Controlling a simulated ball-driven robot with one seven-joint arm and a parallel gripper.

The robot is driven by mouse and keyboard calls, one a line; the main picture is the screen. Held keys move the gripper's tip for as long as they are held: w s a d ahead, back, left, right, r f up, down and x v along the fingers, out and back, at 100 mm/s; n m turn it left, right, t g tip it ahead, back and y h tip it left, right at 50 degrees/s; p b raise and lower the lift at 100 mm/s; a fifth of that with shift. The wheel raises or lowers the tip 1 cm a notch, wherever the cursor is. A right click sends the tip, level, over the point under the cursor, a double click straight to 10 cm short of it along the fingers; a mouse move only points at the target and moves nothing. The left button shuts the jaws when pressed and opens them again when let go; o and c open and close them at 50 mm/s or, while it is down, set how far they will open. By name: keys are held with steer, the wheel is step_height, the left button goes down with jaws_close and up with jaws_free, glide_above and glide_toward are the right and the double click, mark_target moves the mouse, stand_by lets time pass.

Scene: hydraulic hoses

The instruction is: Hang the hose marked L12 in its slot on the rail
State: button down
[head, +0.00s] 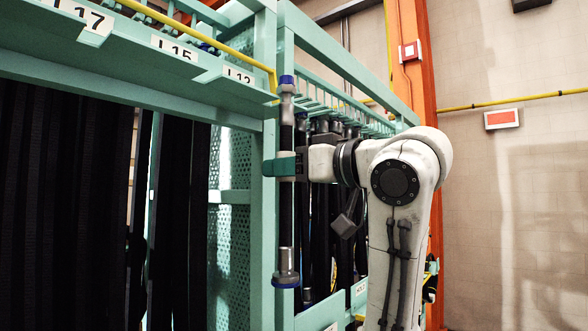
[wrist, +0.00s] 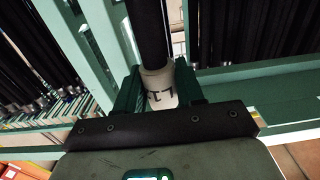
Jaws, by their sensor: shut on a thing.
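The hose (head: 286,222) hangs upright in my gripper (head: 284,166), a black tube with grey metal fittings and blue caps at both ends. The hose is to the right of that label, in front of the rack's corner post.
Labels L15 (head: 175,47) and L17 (head: 84,16) mark slots further left, with black hoses (head: 60,150) hanging below. The teal corner post (head: 264,220) and perforated panel (head: 232,160) stand close left of the hose. More hoses hang behind it. The wall side at right is open.

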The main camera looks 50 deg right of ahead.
steer(key=w, duration=0.3)
steer(key=shift+w+f, duration=0.1)
steer(key=shift+w, duration=0.3)
stand_by(0.7)
steer(key=c, duration=0.6)
jaws_free()
steer(key=shift+f, duration=0.1)
steer(key=s+b, duration=0.3)
steer(key=s, duration=0.7)
steer(key=shift+s+d+b, duration=0.1)
steer(key=shift+s+b, duration=0.25)
steer(key=shift+s, duration=0.05)
